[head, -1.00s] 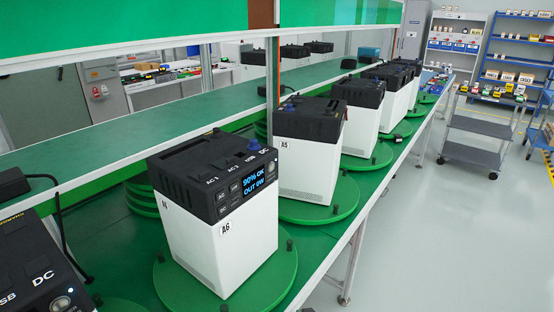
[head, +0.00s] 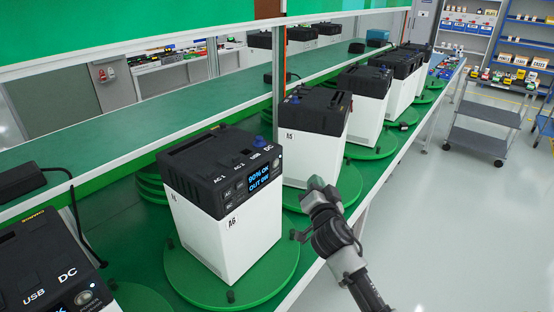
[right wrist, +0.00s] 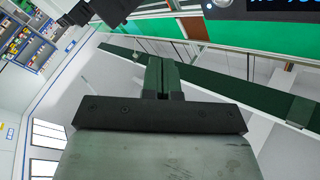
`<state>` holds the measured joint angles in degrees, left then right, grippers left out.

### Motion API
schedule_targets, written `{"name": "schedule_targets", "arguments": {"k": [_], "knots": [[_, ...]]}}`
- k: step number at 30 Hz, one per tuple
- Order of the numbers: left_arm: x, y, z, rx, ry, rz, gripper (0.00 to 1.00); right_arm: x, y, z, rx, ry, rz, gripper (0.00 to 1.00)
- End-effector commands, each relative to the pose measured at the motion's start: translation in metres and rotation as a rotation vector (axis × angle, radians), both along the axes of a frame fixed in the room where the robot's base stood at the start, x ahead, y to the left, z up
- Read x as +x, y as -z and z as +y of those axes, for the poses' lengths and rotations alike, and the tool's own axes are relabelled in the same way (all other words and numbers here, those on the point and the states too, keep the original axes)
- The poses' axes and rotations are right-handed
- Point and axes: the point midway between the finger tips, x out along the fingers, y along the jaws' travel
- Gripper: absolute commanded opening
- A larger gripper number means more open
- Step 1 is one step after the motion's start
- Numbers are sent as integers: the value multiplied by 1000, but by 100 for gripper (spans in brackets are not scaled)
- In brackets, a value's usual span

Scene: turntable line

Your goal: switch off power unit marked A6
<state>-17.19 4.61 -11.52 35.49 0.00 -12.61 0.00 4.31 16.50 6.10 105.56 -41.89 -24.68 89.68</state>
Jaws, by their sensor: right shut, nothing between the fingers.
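The power unit marked A6 (head: 228,205) stands upright on a green round turntable, white below with a black top. Its lit blue display (head: 260,175) seems to read 90% OK and OUT 0W. A round button (head: 279,163) sits right of the display on the black front. My right gripper (head: 314,184) is to the right of the unit, apart from it, near the button's height in the picture. In the right wrist view its fingers (right wrist: 163,78) are together and empty; a dark panel with a round button (right wrist: 222,3) and blue digits shows at the top edge. My left gripper is not in view.
Unit A5 (head: 313,145) stands behind on its own turntable, with more units beyond. Another unit (head: 45,265) is at the lower left. A green shelf (head: 120,155) runs behind the units. The floor at right is clear up to a grey cart (head: 478,140).

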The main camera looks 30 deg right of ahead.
Motion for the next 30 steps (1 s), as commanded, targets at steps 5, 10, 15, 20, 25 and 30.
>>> {"name": "schedule_targets", "arguments": {"k": [5,10,15,20,25,30], "knots": [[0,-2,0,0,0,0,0,-1,-12,-1,7,3,-27,0],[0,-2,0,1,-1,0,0,-1,-12,-1,7,3,-27,0],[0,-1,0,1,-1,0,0,0,-11,-1,7,2,-26,0],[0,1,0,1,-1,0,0,11,-11,4,7,4,-26,0],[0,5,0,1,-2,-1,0,33,-11,13,7,2,-27,0],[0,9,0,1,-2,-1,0,55,-11,22,6,3,-26,0]]}}
